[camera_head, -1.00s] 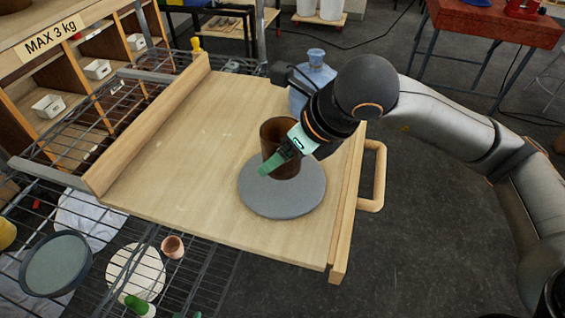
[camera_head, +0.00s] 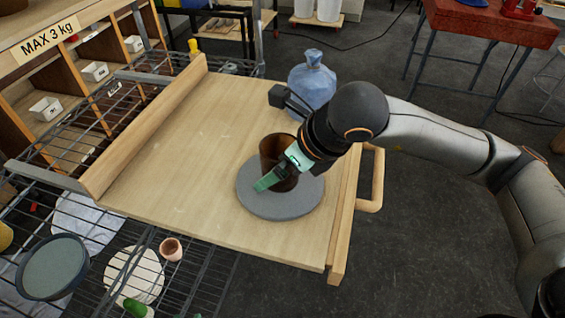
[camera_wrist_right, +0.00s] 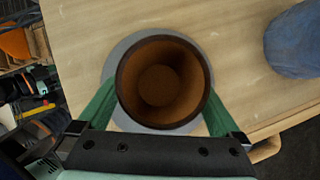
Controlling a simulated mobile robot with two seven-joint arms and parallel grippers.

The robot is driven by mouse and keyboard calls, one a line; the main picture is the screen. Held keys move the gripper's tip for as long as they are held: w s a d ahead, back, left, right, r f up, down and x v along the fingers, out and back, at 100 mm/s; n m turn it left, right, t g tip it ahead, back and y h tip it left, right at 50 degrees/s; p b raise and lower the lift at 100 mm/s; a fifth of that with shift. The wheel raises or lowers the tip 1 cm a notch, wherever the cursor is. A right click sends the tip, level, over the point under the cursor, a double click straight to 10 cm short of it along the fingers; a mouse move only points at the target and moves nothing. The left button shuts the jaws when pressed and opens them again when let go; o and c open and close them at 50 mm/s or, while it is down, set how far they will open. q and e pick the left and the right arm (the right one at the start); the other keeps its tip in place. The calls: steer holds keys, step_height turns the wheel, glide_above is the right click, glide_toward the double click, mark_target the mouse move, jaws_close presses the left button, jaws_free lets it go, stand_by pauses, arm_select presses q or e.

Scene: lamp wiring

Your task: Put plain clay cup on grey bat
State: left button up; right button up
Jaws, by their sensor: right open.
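The plain clay cup (camera_head: 270,149), brown and open at the top, stands upright on the grey bat (camera_head: 283,208), a round disc on the wooden board. In the right wrist view I look down into the cup (camera_wrist_right: 160,85), with the grey bat's rim (camera_wrist_right: 118,50) showing around it. My right gripper (camera_head: 277,175) is open, with one green finger on each side of the cup; in the wrist view the fingers (camera_wrist_right: 160,105) flank it closely. Whether they touch it I cannot tell. My left gripper is not in view.
The wooden board (camera_head: 190,150) has a raised left edge and a handle (camera_head: 374,180) at right. A blue water jug (camera_head: 312,82) stands behind my right wrist. A wire rack (camera_head: 200,275) at left holds plates and a small terracotta pot (camera_head: 171,249). The board's left half is clear.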

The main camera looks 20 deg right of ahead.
steer(key=shift+r, duration=0.2)
steer(key=shift+s+d+r, duration=0.1)
steer(key=shift+s+r, duration=0.05)
steer(key=shift+r, duration=0.2)
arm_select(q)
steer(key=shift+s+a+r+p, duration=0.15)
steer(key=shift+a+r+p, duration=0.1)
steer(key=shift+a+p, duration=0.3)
arm_select(e)
steer(key=v, duration=1.1)
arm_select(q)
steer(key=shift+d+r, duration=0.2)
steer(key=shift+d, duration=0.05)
